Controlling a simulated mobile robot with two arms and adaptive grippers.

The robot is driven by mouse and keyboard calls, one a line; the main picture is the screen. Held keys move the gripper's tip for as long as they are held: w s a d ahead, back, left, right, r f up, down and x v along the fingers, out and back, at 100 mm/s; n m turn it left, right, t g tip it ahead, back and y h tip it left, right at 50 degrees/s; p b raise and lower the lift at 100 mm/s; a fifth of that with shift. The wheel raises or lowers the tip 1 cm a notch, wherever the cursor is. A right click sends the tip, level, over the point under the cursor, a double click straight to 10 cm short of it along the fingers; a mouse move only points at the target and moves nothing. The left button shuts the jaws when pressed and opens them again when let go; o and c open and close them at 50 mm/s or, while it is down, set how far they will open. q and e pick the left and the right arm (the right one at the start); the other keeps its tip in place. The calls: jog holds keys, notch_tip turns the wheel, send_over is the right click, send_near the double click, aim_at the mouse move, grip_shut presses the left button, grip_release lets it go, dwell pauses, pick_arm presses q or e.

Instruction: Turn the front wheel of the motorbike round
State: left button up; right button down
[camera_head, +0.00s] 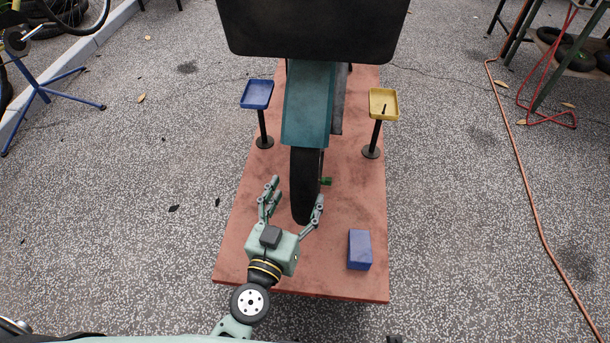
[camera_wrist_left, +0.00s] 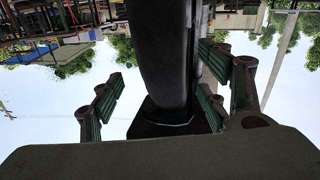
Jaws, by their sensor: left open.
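The motorbike's front wheel (camera_head: 305,183) is a dark tyre under a teal fender (camera_head: 308,105), standing upright on a reddish platform. My left gripper (camera_head: 294,200) is open at the near side of the wheel, with its fingers on either side of the tyre's lower part. In the left wrist view the tyre (camera_wrist_left: 165,60) rises between the spread fingers of the left gripper (camera_wrist_left: 165,105). I cannot tell whether any finger touches the tyre. A small green part (camera_head: 326,181) sticks out at the wheel's right side. The right gripper is not in view.
The platform (camera_head: 235,245) carries a blue tray on a post (camera_head: 257,95), a yellow tray on a post (camera_head: 384,104) and a blue box (camera_head: 359,250). An orange hose (camera_head: 530,205) lies at right. A dark panel (camera_head: 312,30) hides the upper bike.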

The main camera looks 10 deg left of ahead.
aim_at(305, 170)
pick_arm(q)
jog(key=shift+w+a+r, duration=0.15)
jog(key=shift+a+r, duration=0.05)
jog(key=shift+r, duration=0.2)
jog(key=shift+w+r, duration=0.2)
jog(key=shift+w, duration=0.1)
jog(key=x, duration=0.7)
jog(key=shift+p, duration=0.35)
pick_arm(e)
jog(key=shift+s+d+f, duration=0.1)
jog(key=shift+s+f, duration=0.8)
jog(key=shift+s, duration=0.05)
pick_arm(q)
jog(key=shift+c, duration=0.4)
jog(key=shift+f, duration=0.1)
jog(key=c, duration=1.6)
